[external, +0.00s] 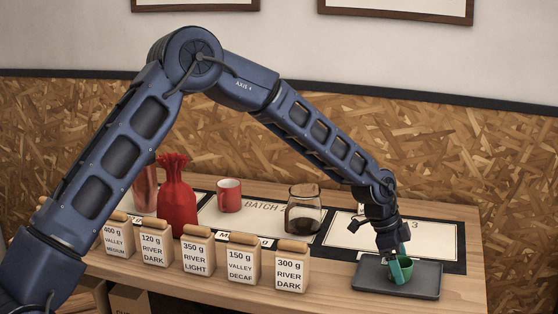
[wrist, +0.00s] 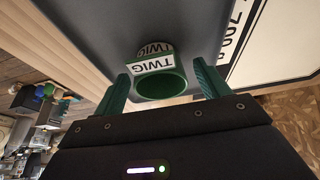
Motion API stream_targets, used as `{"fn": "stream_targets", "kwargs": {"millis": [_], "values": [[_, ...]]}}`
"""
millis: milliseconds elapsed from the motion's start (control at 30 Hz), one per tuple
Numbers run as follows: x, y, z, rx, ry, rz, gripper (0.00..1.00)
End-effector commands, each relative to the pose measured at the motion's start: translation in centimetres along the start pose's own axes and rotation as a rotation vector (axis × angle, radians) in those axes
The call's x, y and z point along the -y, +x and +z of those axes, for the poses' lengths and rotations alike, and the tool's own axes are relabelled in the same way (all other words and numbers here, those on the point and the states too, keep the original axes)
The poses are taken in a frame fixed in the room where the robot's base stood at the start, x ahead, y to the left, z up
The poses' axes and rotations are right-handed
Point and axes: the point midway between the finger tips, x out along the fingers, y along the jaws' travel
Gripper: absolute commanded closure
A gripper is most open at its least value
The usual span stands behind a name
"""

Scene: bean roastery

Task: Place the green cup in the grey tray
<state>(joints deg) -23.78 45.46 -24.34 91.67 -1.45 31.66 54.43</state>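The green cup (external: 406,266) is at the grey tray (external: 425,285) in the external view, partly hidden by my gripper (external: 397,272). In the wrist view the cup (wrist: 160,86) shows its open rim and a white label reading TWIG, against the dark grey tray surface (wrist: 95,40). My gripper (wrist: 161,76) has its two green fingers apart, one on each side of the cup. A gap shows between each finger and the cup. The cup appears to rest on the tray, though its base is hidden.
A row of labelled bean jars (external: 198,255) stands along the table's front left. A white mat (external: 350,235) lies behind the tray.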

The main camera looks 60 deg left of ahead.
Motion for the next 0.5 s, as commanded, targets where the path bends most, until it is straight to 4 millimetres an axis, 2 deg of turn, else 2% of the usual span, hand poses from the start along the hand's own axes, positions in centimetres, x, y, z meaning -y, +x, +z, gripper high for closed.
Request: {"fn": "stream_targets", "kwargs": {"millis": [333, 500], "values": [[0.0, -0.3, -0.1, 0.0, 0.0, -0.001, 0.26], [0.1, -2.3, -0.2, -0.001, 0.0, -0.002, 0.26]]}}
